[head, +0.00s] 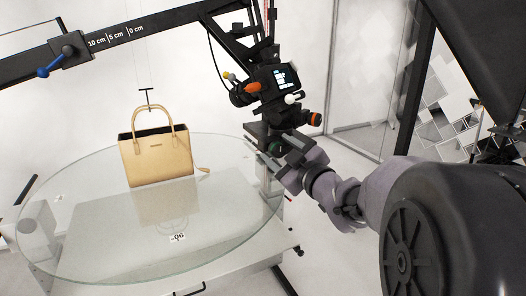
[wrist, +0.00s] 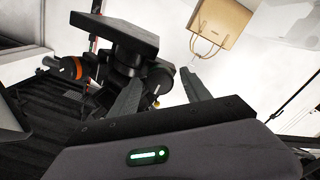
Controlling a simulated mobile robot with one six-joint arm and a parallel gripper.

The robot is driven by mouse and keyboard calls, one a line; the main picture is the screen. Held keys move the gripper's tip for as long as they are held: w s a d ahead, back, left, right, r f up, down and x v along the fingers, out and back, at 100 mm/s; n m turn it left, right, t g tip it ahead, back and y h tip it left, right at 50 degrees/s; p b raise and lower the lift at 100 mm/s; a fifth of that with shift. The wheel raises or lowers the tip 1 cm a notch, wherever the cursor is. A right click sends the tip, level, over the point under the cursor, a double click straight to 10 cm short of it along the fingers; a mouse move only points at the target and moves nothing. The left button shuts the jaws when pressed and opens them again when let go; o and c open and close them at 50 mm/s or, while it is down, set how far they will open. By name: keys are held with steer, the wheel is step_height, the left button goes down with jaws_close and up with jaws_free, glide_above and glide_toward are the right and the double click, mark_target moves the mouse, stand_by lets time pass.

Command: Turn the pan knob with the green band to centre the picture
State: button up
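The pan knob with the green band (head: 276,148) is a small dark knob low on the camera head. It is partly hidden by my gripper. My gripper (head: 281,148) is right at this knob, with its fingers on either side as seen in the head view. In the wrist view my gripper (wrist: 160,76) has its two fingers spread wide apart, with pale background between them. A dark rounded part of the camera head shows beside the left finger. The green band cannot be made out in the wrist view, and I cannot tell whether a finger touches the knob.
The camera (head: 272,84) hangs on a black boom (head: 120,38). A tan handbag (head: 158,160) stands on the glass turntable (head: 95,235) to the left.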

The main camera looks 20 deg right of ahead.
steer(key=shift+s, duration=0.1)
steer(key=s+p, duration=0.1)
steer(key=s, duration=1.6)
steer(key=shift+d+p, duration=0.3)
steer(key=shift+p, duration=0.1)
